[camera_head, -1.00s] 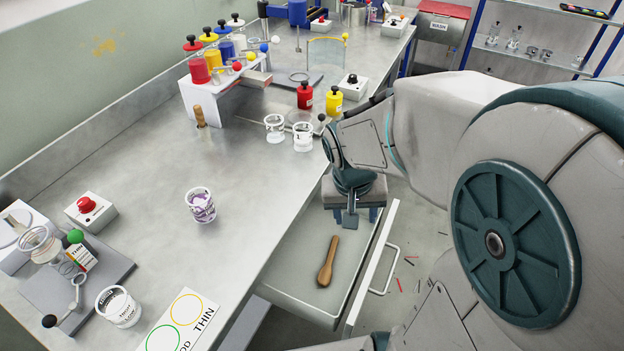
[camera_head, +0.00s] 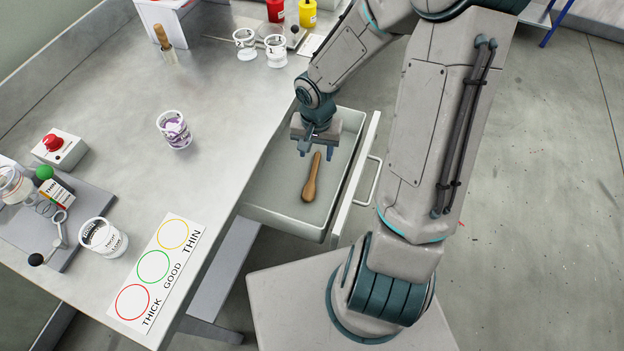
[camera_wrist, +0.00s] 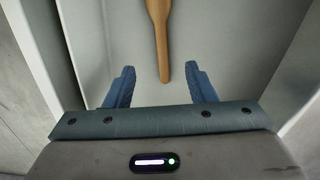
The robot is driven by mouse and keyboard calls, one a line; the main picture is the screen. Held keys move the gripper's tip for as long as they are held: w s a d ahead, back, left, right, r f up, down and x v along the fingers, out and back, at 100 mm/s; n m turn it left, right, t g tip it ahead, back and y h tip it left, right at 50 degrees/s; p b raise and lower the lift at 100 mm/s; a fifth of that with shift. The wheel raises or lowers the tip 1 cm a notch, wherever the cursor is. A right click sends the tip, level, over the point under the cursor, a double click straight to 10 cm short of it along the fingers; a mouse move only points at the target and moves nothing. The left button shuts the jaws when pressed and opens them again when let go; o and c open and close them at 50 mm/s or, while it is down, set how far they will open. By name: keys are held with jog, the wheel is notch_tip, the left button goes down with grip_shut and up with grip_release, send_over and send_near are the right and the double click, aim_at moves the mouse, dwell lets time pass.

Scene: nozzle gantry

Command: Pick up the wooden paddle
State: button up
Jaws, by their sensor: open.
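The wooden paddle (camera_head: 311,180) lies in the open drawer (camera_head: 277,214), its wide end toward the front of the picture. In the wrist view the paddle (camera_wrist: 161,38) runs from the top edge down to a narrow end between the finger lines. My gripper (camera_head: 316,153) is over the drawer at the paddle's narrow end, open and empty. In the wrist view my gripper's two blue fingers (camera_wrist: 160,80) stand apart on either side of the paddle's narrow end. I cannot tell the exact height of the fingertips above the paddle.
Open floor lies to the right.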

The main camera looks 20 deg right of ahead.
aim_at(314, 170)
jog(key=f+b, duration=0.1)
jog(key=f, duration=0.6)
jog(key=shift+a+f+b, duration=0.1)
jog(key=shift+a+b, duration=0.1)
jog(key=shift+b, duration=0.15)
jog(key=c, duration=1.1)
